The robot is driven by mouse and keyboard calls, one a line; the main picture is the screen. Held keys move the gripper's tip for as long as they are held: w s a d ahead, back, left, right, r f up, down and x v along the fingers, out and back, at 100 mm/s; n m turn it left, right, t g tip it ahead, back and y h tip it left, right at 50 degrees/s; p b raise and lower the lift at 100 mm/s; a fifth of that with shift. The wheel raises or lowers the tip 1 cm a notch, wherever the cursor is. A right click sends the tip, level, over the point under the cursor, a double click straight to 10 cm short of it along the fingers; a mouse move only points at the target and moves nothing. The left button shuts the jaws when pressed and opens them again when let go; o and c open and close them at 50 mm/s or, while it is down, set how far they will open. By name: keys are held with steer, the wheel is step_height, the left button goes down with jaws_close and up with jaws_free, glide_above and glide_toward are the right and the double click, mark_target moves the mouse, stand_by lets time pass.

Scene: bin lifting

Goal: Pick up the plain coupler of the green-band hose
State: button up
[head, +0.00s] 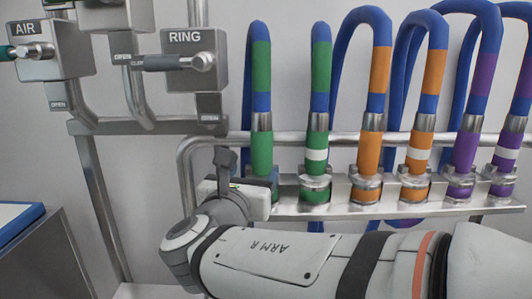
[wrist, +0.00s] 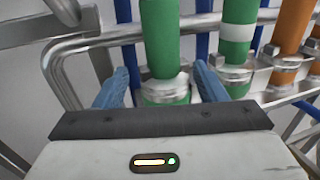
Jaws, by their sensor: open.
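The plain green coupler (head: 262,152) is the leftmost in the head view, upright below a blue hose with a green band (head: 261,66). In the wrist view the plain coupler (wrist: 160,35) stands between the two blue fingers of my gripper (wrist: 162,72). The fingers are open, one on each side of its lower end, near the metal collar (wrist: 166,88). I cannot tell whether either finger touches it. In the head view my gripper (head: 262,187) is at the coupler's foot, partly hiding it. The white-ringed green coupler (head: 316,140) stands just to its right.
Orange couplers (head: 369,150) and purple couplers (head: 466,150) stand farther right on the metal rack (head: 345,210). A metal rail (head: 340,138) runs behind the couplers. Valve boxes, one labelled RING (head: 185,45), hang at upper left. A blue-topped cabinet (head: 20,222) stands at far left.

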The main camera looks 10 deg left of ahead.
mark_target(258, 117)
steer(key=w+p, duration=0.1)
steer(key=w, duration=0.2)
steer(key=w+p, duration=0.1)
steer(key=w, duration=0.2)
steer(key=shift+w+d, duration=0.2)
steer(key=shift+w, duration=0.05)
steer(key=shift+s, duration=0.1)
steer(key=shift+c, duration=0.6)
steer(key=c, duration=1.1)
steer(key=shift+c, duration=0.2)
step_height(258, 117, up, 10)
steer(key=shift+b, duration=0.4)
